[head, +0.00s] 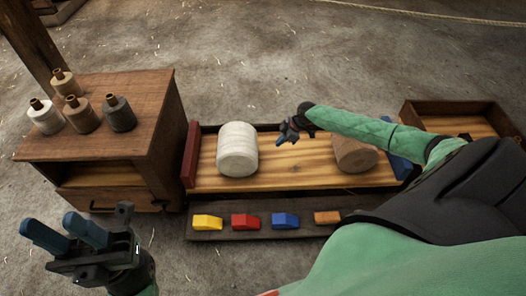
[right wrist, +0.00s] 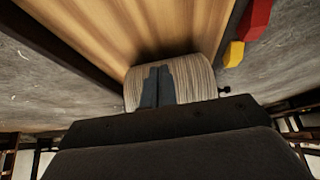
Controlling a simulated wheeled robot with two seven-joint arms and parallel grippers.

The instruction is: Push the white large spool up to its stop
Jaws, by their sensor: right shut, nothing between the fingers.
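The white large spool (head: 238,150) stands on the pale wooden bed of a long tray (head: 290,172), left of its middle. A red end block (head: 190,155) is at the tray's left end, with a strip of bare wood between it and the spool. My right gripper (head: 282,141) is shut and empty, over the tray to the right of the spool, with a small gap in the head view. In the right wrist view, its fingers (right wrist: 158,87) overlap the ribbed spool (right wrist: 195,75); contact cannot be told. My left gripper (head: 66,235) is open and empty at the lower left.
A brown spool (head: 355,153) stands right of my right gripper, near a blue end block (head: 399,167). Yellow (head: 207,222), red (head: 245,221), blue (head: 285,220) and orange (head: 327,217) blocks lie along the front ledge. A cabinet (head: 150,130) carrying small bobbins stands left.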

